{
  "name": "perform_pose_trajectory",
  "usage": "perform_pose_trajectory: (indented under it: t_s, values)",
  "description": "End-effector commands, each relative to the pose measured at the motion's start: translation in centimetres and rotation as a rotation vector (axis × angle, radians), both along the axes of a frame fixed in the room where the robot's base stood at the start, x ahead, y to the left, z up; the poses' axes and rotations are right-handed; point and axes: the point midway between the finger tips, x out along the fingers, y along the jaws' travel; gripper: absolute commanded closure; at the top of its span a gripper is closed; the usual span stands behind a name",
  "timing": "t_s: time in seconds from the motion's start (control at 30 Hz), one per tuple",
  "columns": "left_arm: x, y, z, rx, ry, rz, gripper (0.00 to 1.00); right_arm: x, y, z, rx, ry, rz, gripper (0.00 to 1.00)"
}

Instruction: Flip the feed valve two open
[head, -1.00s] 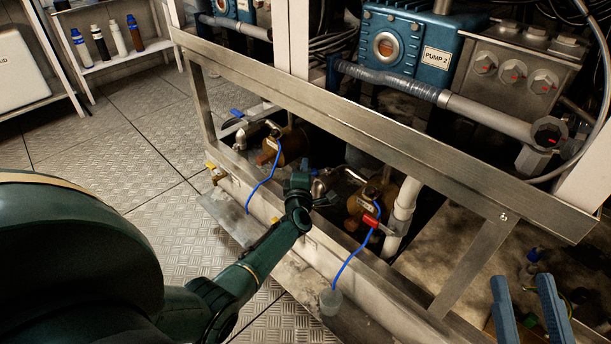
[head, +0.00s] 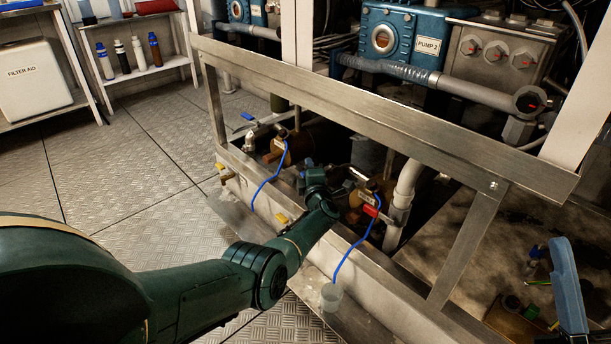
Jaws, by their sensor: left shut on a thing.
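My left gripper (head: 312,170) reaches low behind the frame's bottom beam, beside the second brass strainer unit (head: 361,203) below pump 2. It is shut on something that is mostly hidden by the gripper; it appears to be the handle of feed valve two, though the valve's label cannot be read. A dark blue bit shows at the fingers. The unit carries a small red handle (head: 370,211) and a blue tube. The matching unit to the left has a blue lever (head: 248,117). My right gripper is not in view.
A steel rail (head: 370,112) crosses above my left arm, with a slanted brace at right. A clear cup (head: 331,296) stands under a blue tube (head: 356,250). A blue bar (head: 568,285) stands at lower right. Open plate floor lies left.

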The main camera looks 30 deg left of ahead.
Motion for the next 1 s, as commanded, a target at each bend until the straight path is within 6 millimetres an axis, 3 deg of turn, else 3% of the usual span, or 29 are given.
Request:
perform_pose_trajectory:
  t_s: [0.87,0.9,1.0]
  values:
    - [-0.58,-0.85,-0.36,-0.002,0.006,0.081,1.00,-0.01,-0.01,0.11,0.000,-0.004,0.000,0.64]
    - [-0.58,-0.87,-0.37,-0.002,0.006,0.080,0.88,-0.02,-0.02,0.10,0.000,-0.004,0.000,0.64]
    - [-0.57,-0.84,-0.34,-0.002,0.006,0.080,0.80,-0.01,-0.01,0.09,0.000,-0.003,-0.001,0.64]
